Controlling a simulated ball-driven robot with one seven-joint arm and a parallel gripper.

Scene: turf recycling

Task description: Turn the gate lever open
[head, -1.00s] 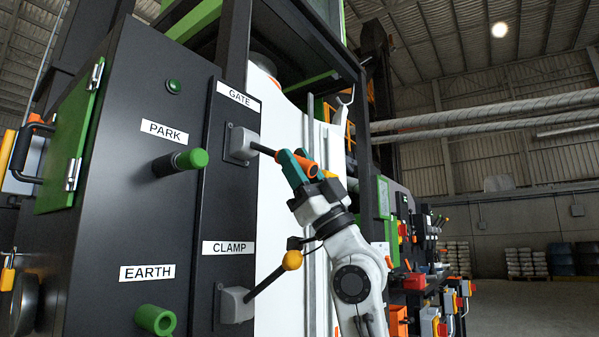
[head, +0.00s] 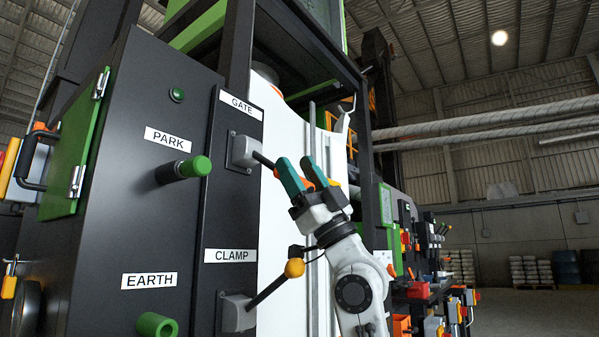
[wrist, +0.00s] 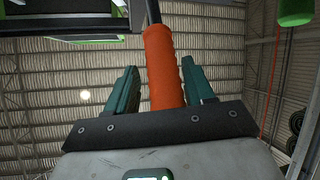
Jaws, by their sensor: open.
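The gate lever is a dark rod with an orange grip (wrist: 162,70). Its rod (head: 263,160) comes out of a grey housing (head: 245,151) under the GATE label (head: 240,104) and slopes down to the right. My gripper (head: 301,170) is open at the lever's end, its teal fingers hiding much of the grip in the head view. In the wrist view, the orange grip stands between the two fingers of my gripper (wrist: 163,88), with a gap visible on each side. The grip's lower end is hidden behind the gripper's dark front edge.
The clamp lever with a yellow knob (head: 294,268) is just below my gripper. A green PARK handle (head: 193,167) and a green EARTH knob (head: 156,324) stick out from the dark cabinet (head: 120,230) at left. A white panel (head: 275,225) stands behind the levers.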

